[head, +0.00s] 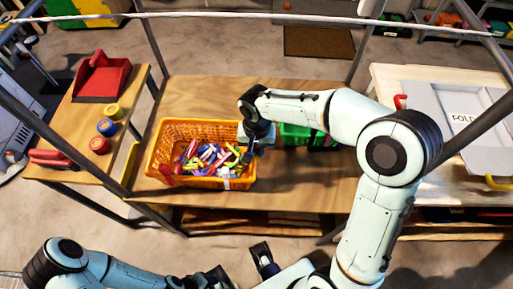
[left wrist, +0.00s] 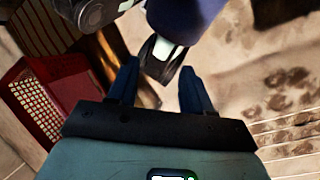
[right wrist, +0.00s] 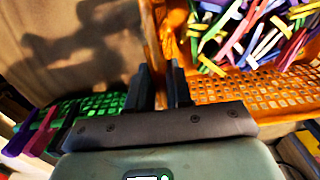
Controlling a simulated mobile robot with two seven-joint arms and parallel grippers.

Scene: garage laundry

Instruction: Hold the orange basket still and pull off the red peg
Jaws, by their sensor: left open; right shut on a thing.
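The orange basket (head: 165,135), full of colourful pegs, stands on the wooden table. It also shows in the right wrist view (right wrist: 280,95). A small red piece (head: 167,171), which looks like the red peg, sits at the basket's front left corner; its shape is too small to tell. My right gripper (head: 246,155) is at the basket's right side. In the right wrist view its fingers (right wrist: 161,78) are shut on the orange rim. My left gripper (left wrist: 160,68) is open with nothing between its fingers, low in front of the table and away from the basket.
A green basket (head: 296,136) stands just right of the orange one, partly behind my right arm. A side table at left holds a red dustpan (head: 101,77), small round tubs (head: 106,127) and a red-handled thing (head: 52,157). A folding board (head: 462,115) lies at right. The table's front right is clear.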

